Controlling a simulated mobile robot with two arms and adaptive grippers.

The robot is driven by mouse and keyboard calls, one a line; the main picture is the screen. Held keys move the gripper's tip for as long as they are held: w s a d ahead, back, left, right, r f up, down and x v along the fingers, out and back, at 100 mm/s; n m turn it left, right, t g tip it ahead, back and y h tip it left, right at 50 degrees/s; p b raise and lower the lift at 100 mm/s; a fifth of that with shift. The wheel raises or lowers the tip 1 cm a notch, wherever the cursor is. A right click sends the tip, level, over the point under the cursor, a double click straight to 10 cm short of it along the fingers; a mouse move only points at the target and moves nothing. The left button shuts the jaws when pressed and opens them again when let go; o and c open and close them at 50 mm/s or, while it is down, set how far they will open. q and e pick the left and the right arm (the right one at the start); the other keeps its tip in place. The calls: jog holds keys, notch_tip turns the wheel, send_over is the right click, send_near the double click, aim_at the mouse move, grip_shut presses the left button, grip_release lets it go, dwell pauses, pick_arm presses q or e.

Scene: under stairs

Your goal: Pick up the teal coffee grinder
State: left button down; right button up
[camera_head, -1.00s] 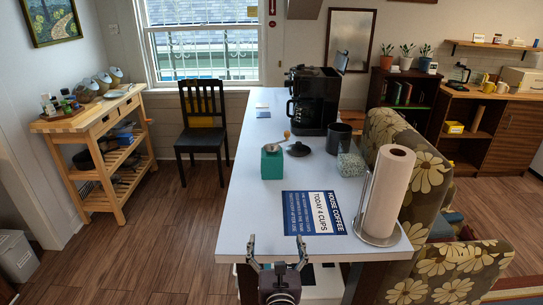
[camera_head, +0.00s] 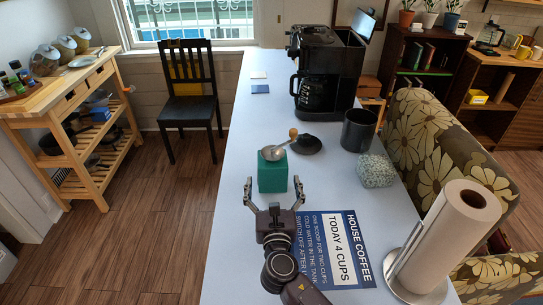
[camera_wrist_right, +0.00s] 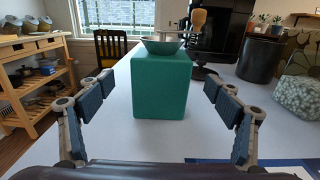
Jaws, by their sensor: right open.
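The teal coffee grinder (camera_head: 272,172) stands upright on the white table (camera_head: 232,150). It has a metal bowl and a crank with a wooden knob on top. My right gripper (camera_head: 274,186) is open, just in front of the grinder at the near side. In the right wrist view the grinder (camera_wrist_right: 162,84) is centred between the spread fingers of the gripper (camera_wrist_right: 160,108), beyond their tips, and nothing is held. My left gripper is not in view.
A dark round lid (camera_head: 306,144) lies right behind the grinder. A black coffee machine (camera_head: 330,65), a dark canister (camera_head: 358,130), a speckled box (camera_head: 376,171) and a paper towel roll (camera_head: 446,235) stand to the right. A blue and white sign (camera_head: 335,250) lies flat in front.

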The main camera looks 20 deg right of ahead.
aim_at(273, 173)
jog(key=shift+r+x, duration=0.25)
jog(key=shift+x, duration=1)
jog(key=shift+w+d+r+p, duration=0.1)
jog(key=shift+w+d+p, duration=0.05)
jog(key=shift+w+p, duration=0.2)
jog(key=x, duration=0.4)
jog(key=shift+w+p, duration=0.15)
jog(key=shift+p, duration=0.2)
jog(key=shift+w, duration=0.1)
jog(key=c, duration=0.7)
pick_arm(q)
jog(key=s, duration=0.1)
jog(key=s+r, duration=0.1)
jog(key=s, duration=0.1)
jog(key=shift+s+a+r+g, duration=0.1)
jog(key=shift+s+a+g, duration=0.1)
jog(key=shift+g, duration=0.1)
pick_arm(e)
jog(key=c, duration=1)
